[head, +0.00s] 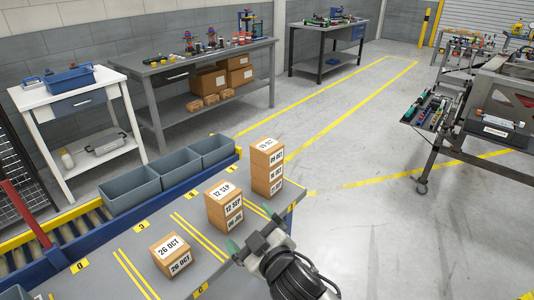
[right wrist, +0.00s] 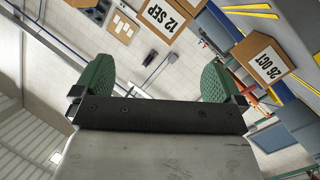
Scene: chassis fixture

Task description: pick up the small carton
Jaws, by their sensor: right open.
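Brown cartons with white date labels stand on the grey worktop (head: 120,285) in the head view. A single carton marked 26 OCT (head: 170,255) stands nearest. A stack topped by a 12 SEP carton (head: 223,190) is in the middle, and a taller stack (head: 267,165) is behind it at right. My right gripper (head: 256,231) is open and empty, to the right of the 26 OCT carton and in front of the stacks. In the right wrist view its green pads (right wrist: 152,88) are wide apart, with the 12 SEP carton (right wrist: 165,14) and 26 OCT carton (right wrist: 264,62) beyond. My left gripper is not seen.
Grey-blue bins (head: 130,190) stand in a row along a roller conveyor (head: 35,255) behind the worktop. A white side table (head: 70,98) and a dark workbench (head: 205,62) stand farther back. The floor right of the worktop is open.

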